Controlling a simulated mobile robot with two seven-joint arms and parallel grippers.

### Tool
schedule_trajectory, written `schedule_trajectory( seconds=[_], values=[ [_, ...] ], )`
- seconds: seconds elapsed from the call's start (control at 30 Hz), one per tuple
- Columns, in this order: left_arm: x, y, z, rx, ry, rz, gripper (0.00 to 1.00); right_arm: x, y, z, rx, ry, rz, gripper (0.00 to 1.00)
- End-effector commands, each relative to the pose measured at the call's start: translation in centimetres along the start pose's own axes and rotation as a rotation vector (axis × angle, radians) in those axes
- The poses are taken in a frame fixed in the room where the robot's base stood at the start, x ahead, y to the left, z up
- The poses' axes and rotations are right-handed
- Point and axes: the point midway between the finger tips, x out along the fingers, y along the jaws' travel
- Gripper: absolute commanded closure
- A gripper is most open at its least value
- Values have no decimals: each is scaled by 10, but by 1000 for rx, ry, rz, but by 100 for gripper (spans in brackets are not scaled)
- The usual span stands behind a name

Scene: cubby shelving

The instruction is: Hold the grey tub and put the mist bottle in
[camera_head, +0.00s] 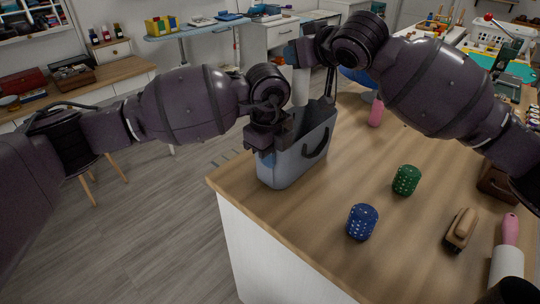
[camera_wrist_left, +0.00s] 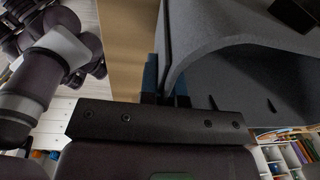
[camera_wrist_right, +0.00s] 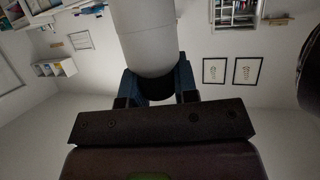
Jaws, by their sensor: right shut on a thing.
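The grey tub (camera_head: 318,135), with a dark handle on its side, stands upright at the left edge of the wooden table. My left gripper (camera_head: 264,150) is at its left rim. In the left wrist view the fingers (camera_wrist_left: 166,88) are close together on either side of the tub wall (camera_wrist_left: 215,40). My right gripper (camera_head: 300,50) is above and behind the tub. In the right wrist view its fingers (camera_wrist_right: 158,85) are shut on the black neck of the mist bottle, whose pale grey body (camera_wrist_right: 146,35) extends away from it. The bottle is mostly hidden in the head view.
A wooden brush (camera_head: 460,229) and a pink-handled roller (camera_head: 507,262) lie to the right.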

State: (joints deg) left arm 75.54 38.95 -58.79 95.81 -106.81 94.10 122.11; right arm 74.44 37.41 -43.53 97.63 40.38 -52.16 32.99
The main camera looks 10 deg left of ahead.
Motion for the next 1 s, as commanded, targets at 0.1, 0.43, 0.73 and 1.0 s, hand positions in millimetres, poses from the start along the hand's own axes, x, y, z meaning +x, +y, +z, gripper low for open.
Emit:
schedule_trajectory(
  seconds=[0.1,0.43,0.73,1.0],
  values=[
    [0,0,0,0,0,0,100,2,0,6,0,2,-1,100],
    [0,0,0,0,0,0,100,10,0,23,0,1,0,100],
    [0,0,0,0,0,0,100,16,-1,38,0,1,-1,100],
    [0,0,0,0,0,0,100,20,-1,48,-1,2,0,100]
  ],
)
